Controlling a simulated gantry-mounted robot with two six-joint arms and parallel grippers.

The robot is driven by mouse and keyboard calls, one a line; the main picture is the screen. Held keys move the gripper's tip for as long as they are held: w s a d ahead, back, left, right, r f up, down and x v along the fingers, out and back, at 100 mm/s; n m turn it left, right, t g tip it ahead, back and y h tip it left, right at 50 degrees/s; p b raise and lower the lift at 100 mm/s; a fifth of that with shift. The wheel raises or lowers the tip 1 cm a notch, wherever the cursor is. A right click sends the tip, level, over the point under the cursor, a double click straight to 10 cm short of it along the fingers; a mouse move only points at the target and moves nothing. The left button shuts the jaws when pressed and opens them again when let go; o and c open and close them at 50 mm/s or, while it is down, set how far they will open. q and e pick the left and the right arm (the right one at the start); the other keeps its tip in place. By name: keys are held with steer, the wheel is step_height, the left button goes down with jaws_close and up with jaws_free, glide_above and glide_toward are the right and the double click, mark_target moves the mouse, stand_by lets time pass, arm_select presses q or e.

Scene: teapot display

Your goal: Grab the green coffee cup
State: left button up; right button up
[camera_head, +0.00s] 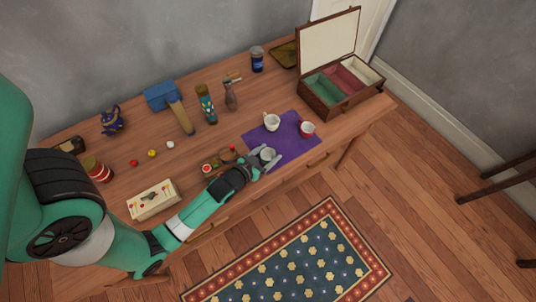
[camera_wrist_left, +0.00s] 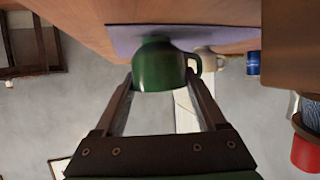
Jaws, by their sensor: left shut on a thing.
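The green coffee cup (camera_wrist_left: 157,65) is between the fingers of my left gripper (camera_wrist_left: 160,82) in the left wrist view, its handle pointing right. In that view it appears upside down, with its base against the purple mat (camera_wrist_left: 120,36). In the head view my left gripper (camera_head: 266,161) is closed around this cup (camera_head: 268,153) at the front of the purple mat (camera_head: 289,141); the cup's pale inside shows and its outer wall is mostly hidden. My right gripper is not in view.
A white cup (camera_head: 271,122) and a red cup (camera_head: 307,129) stand on the mat close by. An open compartment box (camera_head: 340,103) is at the right. Small food items (camera_head: 212,166) lie beside my left wrist. Bottles and a blue can (camera_head: 257,59) stand behind.

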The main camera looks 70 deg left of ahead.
arm_select(q)
step_height(320, 180, up, 3)
steer(key=shift+f+p, duration=0.15)
steer(key=shift+p, duration=0.5)
steer(key=w+d+r+p, duration=0.3)
steer(key=d+r+p, duration=0.3)
steer(key=d+r, duration=0.4)
steer(key=d, duration=0.3)
steer(key=shift+d, duration=0.35)
